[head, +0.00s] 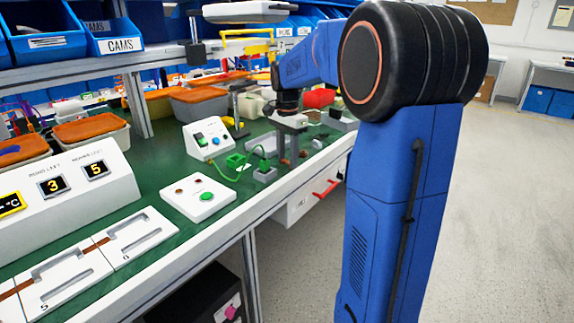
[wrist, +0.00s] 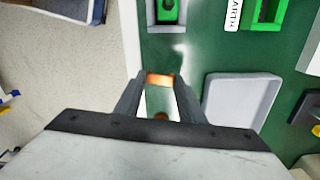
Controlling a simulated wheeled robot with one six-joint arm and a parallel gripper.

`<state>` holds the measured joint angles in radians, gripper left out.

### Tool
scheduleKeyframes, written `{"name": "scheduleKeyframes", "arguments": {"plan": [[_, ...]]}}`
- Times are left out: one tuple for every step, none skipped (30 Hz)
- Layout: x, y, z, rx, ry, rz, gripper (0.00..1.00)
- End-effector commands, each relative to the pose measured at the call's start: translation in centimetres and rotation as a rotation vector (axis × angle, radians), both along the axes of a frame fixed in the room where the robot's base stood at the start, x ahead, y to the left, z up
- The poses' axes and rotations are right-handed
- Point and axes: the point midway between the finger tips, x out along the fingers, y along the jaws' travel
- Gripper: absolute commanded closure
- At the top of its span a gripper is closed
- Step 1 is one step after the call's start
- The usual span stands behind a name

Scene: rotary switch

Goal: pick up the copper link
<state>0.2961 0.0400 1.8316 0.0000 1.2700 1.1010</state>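In the wrist view, a bright copper piece (wrist: 160,80), seemingly the copper link, spans the gap between the tips of my gripper (wrist: 160,84). The fingers stand apart with the piece between them. I cannot tell whether they press on it. A second, darker copper-coloured bit (wrist: 160,117) shows lower in the gap, partly hidden by the gripper body. In the head view, my gripper (head: 291,128) points down over the green bench, near its front edge. Small copper-brown pieces (head: 303,154) show just below it, too small to make out.
A grey tray (wrist: 238,100) lies right of my gripper in the wrist view. Green terminal blocks (head: 237,161) with a green lead stand left of it in the head view. A white box with a green button (head: 207,196) and a white control box (head: 205,138) stand further left.

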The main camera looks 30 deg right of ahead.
Motion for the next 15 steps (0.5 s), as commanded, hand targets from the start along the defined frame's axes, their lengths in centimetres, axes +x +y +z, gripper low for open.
{"name": "scheduleKeyframes", "arguments": {"plan": [[0.00, 0.00, 0.01, 0.000, 0.000, 0.000, 0.77], [0.00, 0.00, 0.01, 0.000, 0.000, 0.000, 0.84], [0.00, 0.00, 0.01, 0.000, 0.000, 0.000, 0.88], [0.00, 0.00, 0.01, 0.000, 0.000, 0.000, 0.88], [0.01, 0.00, 0.01, 0.000, 0.000, 0.000, 0.88], [0.00, 0.00, 0.01, 0.000, 0.000, 0.000, 0.88], [0.00, 0.00, 0.01, 0.000, 0.000, 0.000, 0.88], [0.01, 0.00, 0.01, 0.000, 0.000, 0.000, 0.88], [0.01, 0.00, 0.02, 0.000, 0.000, 0.000, 0.88], [0.01, 0.00, 0.03, 0.000, 0.000, 0.000, 0.88], [0.01, -0.01, 0.07, 0.000, 0.000, 0.000, 0.88], [0.02, -0.01, 0.16, 0.000, -0.001, 0.000, 0.88], [0.03, 0.00, 0.28, 0.000, -0.001, 0.000, 0.88], [0.04, -0.01, 0.43, -0.001, -0.001, 0.000, 0.88], [0.05, -0.01, 0.70, -0.001, -0.002, 0.000, 0.88]]}}
